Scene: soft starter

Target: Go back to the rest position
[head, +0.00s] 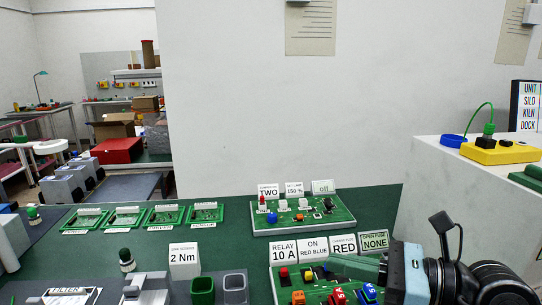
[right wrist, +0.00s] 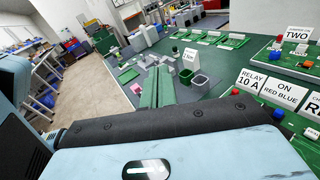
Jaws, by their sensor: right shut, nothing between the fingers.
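My right gripper (head: 334,262) reaches in from the right edge of the head view, over the near green circuit board (head: 285,296). Its green fingers lie close together with nothing between them; they also show in the right wrist view (right wrist: 158,88). The gripper body hides the right part of that board. Red, blue and yellow parts sit on the board, with cards such as RELAY 10 A behind it. My left gripper is in neither view.
A second board (head: 302,216) lies farther back on the green table. Several small boards (head: 163,216) stand in a row to its left. Two square cups (head: 203,290) and a 2 Nm card (head: 184,261) are near the front. A white block (head: 440,190) rises at right.

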